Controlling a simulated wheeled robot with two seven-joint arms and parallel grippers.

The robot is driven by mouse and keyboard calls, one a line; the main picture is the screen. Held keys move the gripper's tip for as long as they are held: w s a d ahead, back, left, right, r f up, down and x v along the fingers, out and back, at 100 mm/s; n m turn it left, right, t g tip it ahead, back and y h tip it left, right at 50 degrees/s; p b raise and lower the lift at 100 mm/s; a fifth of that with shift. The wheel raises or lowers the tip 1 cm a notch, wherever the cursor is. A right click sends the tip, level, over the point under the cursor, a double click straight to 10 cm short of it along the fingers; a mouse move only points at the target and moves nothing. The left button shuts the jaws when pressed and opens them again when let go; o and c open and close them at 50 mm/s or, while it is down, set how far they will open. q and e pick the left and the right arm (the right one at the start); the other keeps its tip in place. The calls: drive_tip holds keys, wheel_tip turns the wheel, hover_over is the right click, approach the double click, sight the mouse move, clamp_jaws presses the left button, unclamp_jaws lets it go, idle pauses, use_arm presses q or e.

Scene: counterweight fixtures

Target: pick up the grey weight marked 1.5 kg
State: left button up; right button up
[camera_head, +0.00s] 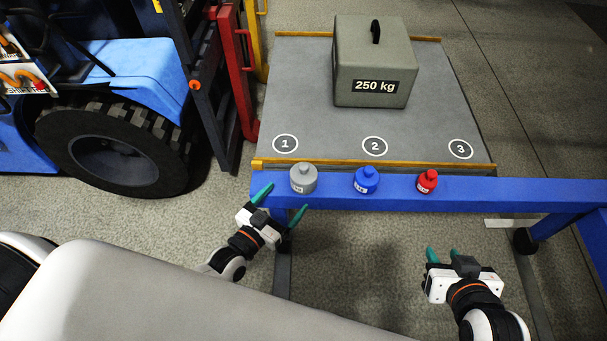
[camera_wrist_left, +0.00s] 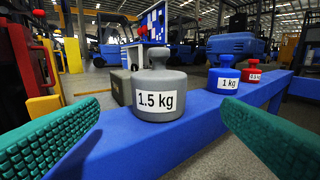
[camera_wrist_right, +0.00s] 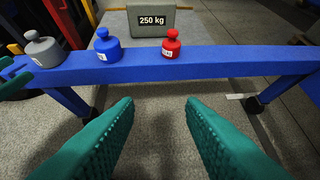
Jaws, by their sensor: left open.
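The grey weight (camera_head: 303,179) stands upright on the blue beam (camera_head: 450,195), at its left end in the head view. Its label reads 1.5 kg in the left wrist view (camera_wrist_left: 158,94). My left gripper (camera_head: 283,205) is open and empty, just in front of the grey weight. In the left wrist view the weight shows between and beyond the two green fingers, apart from them. My right gripper (camera_head: 441,252) is open and empty, in front of the beam at the right. The right wrist view also shows the grey weight (camera_wrist_right: 43,50) at the upper left.
A blue weight (camera_head: 367,180) marked 1 kg and a smaller red weight (camera_head: 427,181) stand to the right on the same beam. Behind it, a 250 kg block (camera_head: 372,62) sits on a grey platform (camera_head: 300,100) with numbered circles. A blue forklift (camera_head: 125,75) is at left.

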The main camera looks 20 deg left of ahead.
sight(296, 187)
use_arm(q)
drive_tip(key=b+x, duration=0.1)
drive_tip(key=x, duration=0.4)
drive_tip(key=shift+w+d+b, duration=0.2)
drive_tip(key=shift+w+b, duration=0.1)
drive_tip(key=shift+w, duration=0.35)
drive_tip(key=b+x, duration=0.1)
drive_tip(key=x, duration=0.3)
drive_tip(key=shift+w, duration=0.3)
use_arm(e)
drive_tip(key=w+a+r+t+y, duration=0.2)
drive_tip(key=w+r+t, duration=0.3)
drive_tip(key=r+t, duration=0.4)
wheel_tip(296, 187, up, 2)
drive_tip(key=shift+w+a+r+y, duration=0.15)
drive_tip(key=shift+w+a+y, duration=0.25)
drive_tip(key=shift+a, duration=0.25)
drive_tip(key=shift+s, duration=0.1)
use_arm(q)
clamp_jaws()
drive_tip(key=shift+w+r, duration=0.1)
drive_tip(key=shift+r, duration=0.2)
